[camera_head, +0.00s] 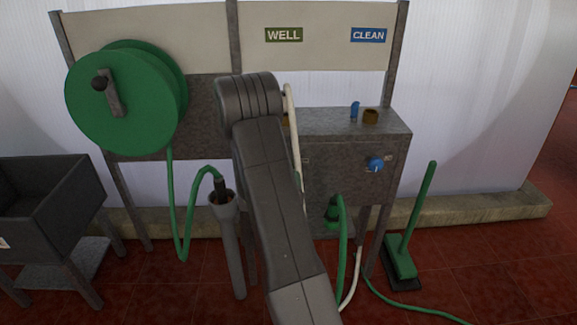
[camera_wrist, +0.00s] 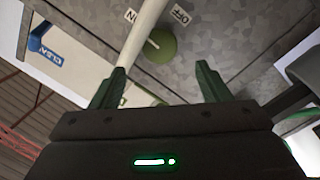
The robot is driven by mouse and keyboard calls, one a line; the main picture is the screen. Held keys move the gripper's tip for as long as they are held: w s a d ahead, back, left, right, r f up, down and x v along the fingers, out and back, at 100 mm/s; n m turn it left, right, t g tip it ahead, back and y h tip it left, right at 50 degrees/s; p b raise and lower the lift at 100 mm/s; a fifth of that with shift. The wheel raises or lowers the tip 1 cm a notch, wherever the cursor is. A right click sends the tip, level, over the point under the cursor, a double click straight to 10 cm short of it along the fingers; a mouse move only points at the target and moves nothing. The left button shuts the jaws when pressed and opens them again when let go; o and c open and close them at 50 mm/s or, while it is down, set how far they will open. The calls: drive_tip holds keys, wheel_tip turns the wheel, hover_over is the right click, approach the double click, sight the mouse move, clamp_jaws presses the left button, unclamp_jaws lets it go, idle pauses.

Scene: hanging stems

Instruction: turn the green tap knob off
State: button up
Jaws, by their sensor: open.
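The green tap knob (camera_wrist: 162,47) is a round olive-green knob on a grey metal panel in the wrist view. A small pale mark shows on its face. An OFF label (camera_wrist: 180,15) is to its upper right, and a second, partly covered label (camera_wrist: 130,16) is to its upper left. My gripper (camera_wrist: 160,69) is open and empty, its two dark green fingers spread below the knob in the picture. The knob appears between and beyond the fingertips, with no contact visible. In the head view my arm hides the knob and my gripper.
A white pipe (camera_wrist: 140,50) runs close by the knob's left side. The grey metal box (camera_head: 350,122) also carries a blue knob (camera_head: 375,164) at its right, under the CLEAN sign (camera_head: 368,35). A green hose reel (camera_head: 120,98) hangs at left; a green broom (camera_head: 402,258) stands at right.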

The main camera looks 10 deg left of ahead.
drive_tip(key=w, duration=0.3)
drive_tip(key=w+a, duration=0.1)
drive_tip(key=w, duration=0.5)
drive_tip(key=shift+w+a+p, duration=0.3)
drive_tip(key=shift+a, duration=0.05)
drive_tip(key=shift+c, duration=0.2)
drive_tip(key=shift+f, duration=0.1)
drive_tip(key=c, duration=0.9)
